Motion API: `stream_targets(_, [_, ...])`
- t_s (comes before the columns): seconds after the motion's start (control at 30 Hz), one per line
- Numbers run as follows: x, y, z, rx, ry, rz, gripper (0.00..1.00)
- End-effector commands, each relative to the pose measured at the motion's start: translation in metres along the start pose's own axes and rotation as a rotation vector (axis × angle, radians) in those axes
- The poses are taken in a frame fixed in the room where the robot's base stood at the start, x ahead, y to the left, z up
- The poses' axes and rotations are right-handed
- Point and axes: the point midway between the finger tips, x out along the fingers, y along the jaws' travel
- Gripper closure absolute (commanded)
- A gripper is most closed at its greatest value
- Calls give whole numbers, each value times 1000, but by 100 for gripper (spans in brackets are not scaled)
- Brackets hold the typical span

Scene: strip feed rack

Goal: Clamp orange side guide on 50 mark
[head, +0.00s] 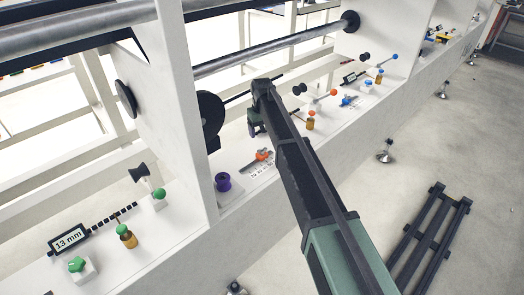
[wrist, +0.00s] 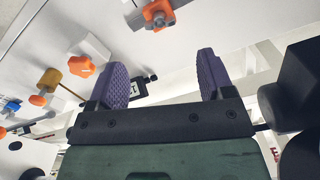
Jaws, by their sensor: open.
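The orange side guide (head: 262,155) sits on a slotted scale plate (head: 257,168) on the white ledge, left of my arm in the head view. In the wrist view the orange side guide (wrist: 158,14) is at the top edge, apart from my fingers. The scale's numbers are too small to read, so I cannot tell which mark the guide is at. My gripper (head: 253,124) is above and behind the guide in the head view. In the wrist view my gripper (wrist: 163,78) shows two purple-padded fingers spread wide with nothing between them.
An orange star knob (wrist: 82,66) and an orange-capped amber bottle (wrist: 49,82) stand nearby. A purple knob (head: 222,182) is left of the scale. A white upright panel (head: 198,110) and a long roller bar (head: 270,57) border the space. Green-marked fittings (head: 76,264) are at lower left.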

Motion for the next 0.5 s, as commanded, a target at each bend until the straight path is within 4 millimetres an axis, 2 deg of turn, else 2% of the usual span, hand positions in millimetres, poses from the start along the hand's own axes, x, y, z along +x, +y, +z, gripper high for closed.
stream_targets(0.03, [22, 0, 0, 0, 0, 0, 26])
stream_targets(0.23, [70, 0, 0, 1, 0, 0, 26])
stream_targets(0.37, [87, 0, 0, 1, 0, 0, 26])
stream_targets(0.5, [88, 0, 0, 1, 0, 0, 26])
